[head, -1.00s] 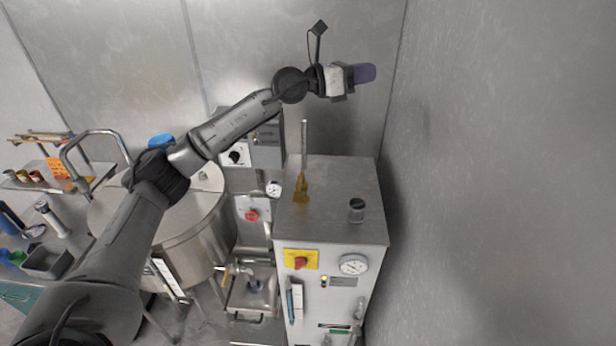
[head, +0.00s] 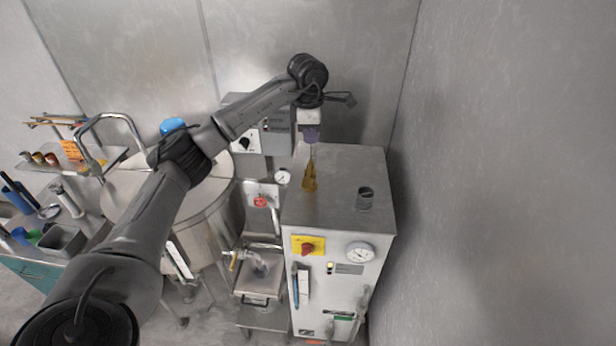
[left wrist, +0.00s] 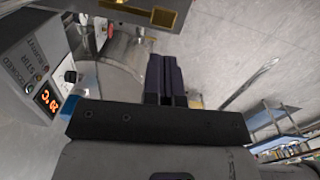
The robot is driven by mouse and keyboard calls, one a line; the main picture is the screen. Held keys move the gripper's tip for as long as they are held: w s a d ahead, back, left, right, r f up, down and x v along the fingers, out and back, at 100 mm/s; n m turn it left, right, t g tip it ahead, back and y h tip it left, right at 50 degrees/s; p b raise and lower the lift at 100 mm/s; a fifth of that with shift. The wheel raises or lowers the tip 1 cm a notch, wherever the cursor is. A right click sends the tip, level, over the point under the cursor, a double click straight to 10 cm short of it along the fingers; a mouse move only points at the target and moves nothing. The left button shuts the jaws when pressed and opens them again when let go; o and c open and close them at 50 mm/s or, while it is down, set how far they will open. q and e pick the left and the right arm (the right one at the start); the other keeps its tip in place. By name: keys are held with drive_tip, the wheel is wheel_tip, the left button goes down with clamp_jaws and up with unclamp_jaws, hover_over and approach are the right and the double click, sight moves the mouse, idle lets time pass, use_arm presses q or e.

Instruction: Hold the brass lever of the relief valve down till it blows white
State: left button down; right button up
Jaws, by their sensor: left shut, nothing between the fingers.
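The brass relief valve (head: 309,182) stands upright on top of the steel cabinet (head: 335,205), towards its back left. No white steam shows at the valve. My right gripper is not in view.
A short open pipe stub (head: 365,198) stands on the cabinet top, right of the valve. A pressure gauge (head: 360,252) and red knob (head: 307,248) are on its front. A large steel kettle (head: 165,200) stands left.

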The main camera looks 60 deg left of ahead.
use_arm(q)
drive_tip(key=shift+s+m+g, duration=0.3)
drive_tip(key=shift+s, duration=0.2)
drive_tip(key=p, duration=0.4)
approach(308, 183)
wheel_tip(308, 183, down, 8)
drive_tip(key=shift+r, duration=0.25)
